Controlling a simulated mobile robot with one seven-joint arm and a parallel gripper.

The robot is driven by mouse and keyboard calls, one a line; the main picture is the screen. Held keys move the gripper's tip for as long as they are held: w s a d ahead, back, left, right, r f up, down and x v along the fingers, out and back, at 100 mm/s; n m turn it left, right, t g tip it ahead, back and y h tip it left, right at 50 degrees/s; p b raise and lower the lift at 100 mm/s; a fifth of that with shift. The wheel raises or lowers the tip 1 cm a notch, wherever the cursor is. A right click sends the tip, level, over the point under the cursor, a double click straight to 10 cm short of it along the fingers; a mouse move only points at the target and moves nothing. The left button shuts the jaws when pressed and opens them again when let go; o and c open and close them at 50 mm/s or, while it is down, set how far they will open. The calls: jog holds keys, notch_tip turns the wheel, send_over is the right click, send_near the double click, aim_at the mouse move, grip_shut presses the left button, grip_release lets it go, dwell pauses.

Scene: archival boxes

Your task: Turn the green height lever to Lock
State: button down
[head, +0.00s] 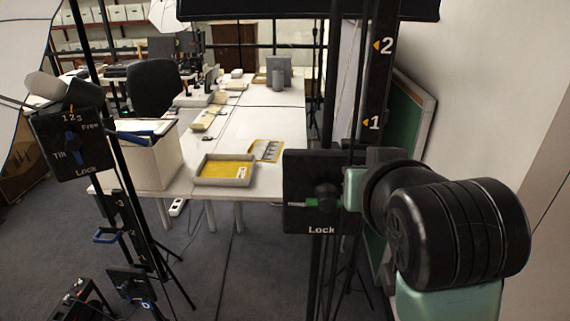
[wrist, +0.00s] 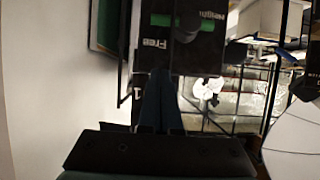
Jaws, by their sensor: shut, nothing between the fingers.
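The green height lever (head: 312,204) sits on a black plate (head: 295,168) on the dark stand in the head view. The word Lock is at the plate's lower edge, below the lever. My arm covers the plate's right side. In the wrist view the green lever (wrist: 176,21) shows at the top, near the word Free. My gripper (wrist: 163,76) is shut and empty, its dark fingers pointing up the picture just below the plate. I cannot tell whether the fingertips touch anything.
A second black plate (head: 58,150) with a blue lever, marked Tilt, Free and Lock, stands at the left. A wall (head: 480,90) stands close on the right.

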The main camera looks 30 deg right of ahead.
aim_at(333, 199)
jog(key=shift+w+d+f+p, duration=0.25)
jog(key=shift+w+f, duration=0.1)
jog(key=shift+f, duration=0.55)
jog(key=shift+w+d+f+p, duration=0.2)
jog(key=shift+w+f, duration=0.1)
jog(key=shift+f, duration=0.55)
jog(key=shift+w+d+f+p, duration=0.25)
jog(key=shift+w+f, duration=0.1)
jog(key=shift+f, duration=0.55)
